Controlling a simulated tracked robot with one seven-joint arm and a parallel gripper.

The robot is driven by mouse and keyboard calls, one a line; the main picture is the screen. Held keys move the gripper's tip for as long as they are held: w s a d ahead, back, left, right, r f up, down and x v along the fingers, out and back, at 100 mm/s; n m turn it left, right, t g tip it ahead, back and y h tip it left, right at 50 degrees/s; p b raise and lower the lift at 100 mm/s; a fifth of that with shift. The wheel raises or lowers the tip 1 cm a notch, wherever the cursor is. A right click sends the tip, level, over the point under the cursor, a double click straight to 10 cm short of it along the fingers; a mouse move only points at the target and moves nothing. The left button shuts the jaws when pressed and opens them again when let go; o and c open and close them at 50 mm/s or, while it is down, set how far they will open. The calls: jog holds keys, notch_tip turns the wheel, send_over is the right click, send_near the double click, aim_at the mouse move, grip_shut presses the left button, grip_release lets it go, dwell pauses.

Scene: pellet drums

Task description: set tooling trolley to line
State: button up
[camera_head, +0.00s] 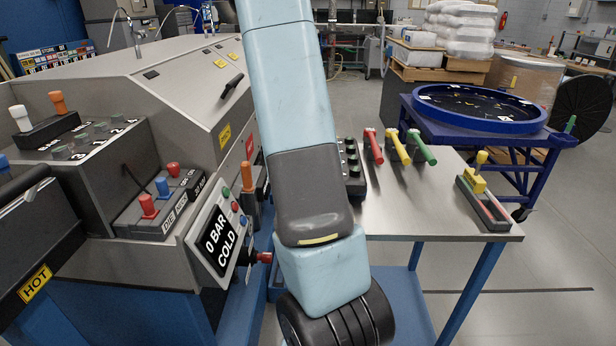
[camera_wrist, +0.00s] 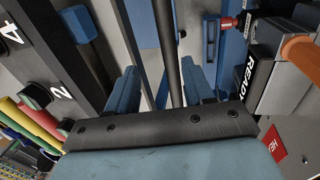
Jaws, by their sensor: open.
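No label in view names a tooling trolley. A steel-topped table on blue legs (camera_head: 440,215) stands right of my arm, and a blue wheeled trolley (camera_head: 470,138) stands behind it. In the wrist view, my gripper (camera_wrist: 160,78) shows two blue fingers, apart. A dark rod (camera_wrist: 167,45) shows between them, but I cannot tell its depth. A black unit marked READY (camera_wrist: 252,72) and an orange handle (camera_wrist: 302,56) lie to the right of the fingers. In the head view my arm hides the gripper.
The grey machine (camera_head: 120,90) fills the left, with its "0 BAR COLD" display (camera_head: 218,240). Red (camera_head: 373,146), yellow (camera_head: 398,147) and green (camera_head: 421,147) handles lie on the table, and a yellow-knobbed slider (camera_head: 477,186) sits at its right edge. Open floor lies at right.

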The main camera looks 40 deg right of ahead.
jog(key=shift+w+a+r, duration=0.1)
jog(key=shift+a+r, duration=0.05)
jog(key=shift+r, duration=0.5)
jog(key=shift+w+a+r, duration=0.1)
jog(key=shift+r, duration=0.55)
